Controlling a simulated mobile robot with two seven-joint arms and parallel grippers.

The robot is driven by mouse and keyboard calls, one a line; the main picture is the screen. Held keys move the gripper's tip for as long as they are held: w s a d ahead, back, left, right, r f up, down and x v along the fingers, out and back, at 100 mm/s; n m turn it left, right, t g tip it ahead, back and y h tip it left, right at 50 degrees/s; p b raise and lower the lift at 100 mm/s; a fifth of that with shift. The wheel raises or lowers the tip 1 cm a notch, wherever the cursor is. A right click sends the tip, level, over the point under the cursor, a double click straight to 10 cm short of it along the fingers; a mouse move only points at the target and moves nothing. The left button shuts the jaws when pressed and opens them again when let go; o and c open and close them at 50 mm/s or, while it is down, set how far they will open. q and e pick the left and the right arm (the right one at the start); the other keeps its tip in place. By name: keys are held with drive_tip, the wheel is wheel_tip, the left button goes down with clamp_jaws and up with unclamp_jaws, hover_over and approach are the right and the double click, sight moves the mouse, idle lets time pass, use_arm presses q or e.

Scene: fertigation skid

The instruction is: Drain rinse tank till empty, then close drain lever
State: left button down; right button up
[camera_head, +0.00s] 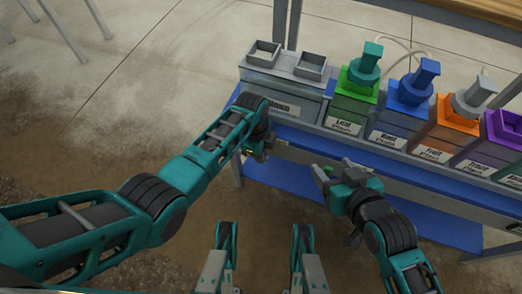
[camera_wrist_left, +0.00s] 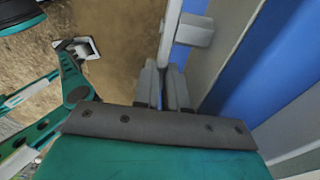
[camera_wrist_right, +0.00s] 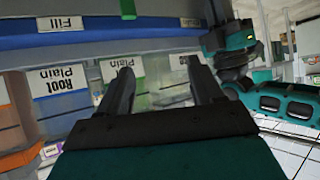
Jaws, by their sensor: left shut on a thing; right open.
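The grey rinse tank (camera_head: 285,84) stands at the left end of the skid, its label partly covered by my left arm. Two open square boxes sit on its top; its water level cannot be seen. My left gripper (camera_head: 262,150) is below the tank's front. In the left wrist view its fingers (camera_wrist_left: 167,85) are shut on a thin grey lever (camera_wrist_left: 169,38) beside a blue panel. My right gripper (camera_head: 325,176) is open and empty in front of the lower blue shelf. Its spread fingers (camera_wrist_right: 163,85) also show in the right wrist view.
To the right stand a green leaf tank (camera_head: 350,97), a blue root tank (camera_head: 400,118), an orange tank (camera_head: 449,135) and a purple tank (camera_head: 500,140). A blue shelf (camera_head: 440,228) runs below them.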

use_arm(q)
drive_tip(key=shift+w+a+r+g+h+p, duration=0.1)
drive_tip(key=shift+a+r+g+h+p, duration=0.3)
drive_tip(key=shift+h, duration=0.6)
drive_tip(key=shift+w+a+r+g+h+b, duration=0.1)
drive_tip(key=shift+a+r+g+h+b, duration=0.15)
drive_tip(key=shift+h, duration=0.35)
drive_tip(key=shift+w+a+g+h+b, duration=0.15)
drive_tip(key=shift+h+b, duration=0.15)
drive_tip(key=shift+h, duration=0.3)
drive_tip(key=shift+a+r+h, duration=0.1)
drive_tip(key=shift+a+h, duration=0.05)
drive_tip(key=shift+h, duration=0.15)
drive_tip(key=shift+r+b, duration=0.1)
drive_tip(key=shift+b, duration=0.2)
use_arm(e)
drive_tip(key=shift+s+d+f, duration=0.1)
drive_tip(key=shift+s+f, duration=0.1)
drive_tip(key=shift+f, duration=0.2)
drive_tip(key=shift+w+r, duration=0.1)
drive_tip(key=shift+r, duration=0.1)
use_arm(q)
drive_tip(key=c, duration=1.2)
unclamp_jaws()
drive_tip(key=shift+c, duration=0.2)
drive_tip(key=shift+o, duration=0.3)
drive_tip(key=shift+h, duration=0.3)
use_arm(e)
drive_tip(key=shift+f, duration=0.1)
